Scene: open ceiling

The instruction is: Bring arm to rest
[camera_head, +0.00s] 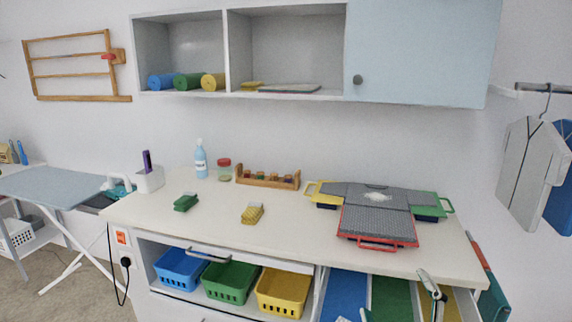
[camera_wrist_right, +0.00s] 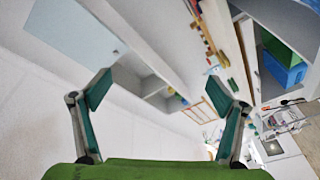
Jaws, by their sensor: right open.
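My right gripper (camera_head: 394,298) shows in part at the bottom of the head view, in front of the counter and over the open drawer. Its fingers stand wide apart. In the right wrist view my right gripper (camera_wrist_right: 165,88) is open with teal pads, and nothing is between the fingers. Most of the right arm is out of the head view. My left gripper is not in view.
A white counter (camera_head: 290,228) holds a grey folding board (camera_head: 376,222), green and yellow blocks, a bottle and a rack. An open drawer (camera_head: 345,296) has coloured sections. Blue, green and yellow baskets sit below. A wall cabinet (camera_head: 420,55) hangs above. An ironing board (camera_head: 50,186) stands left.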

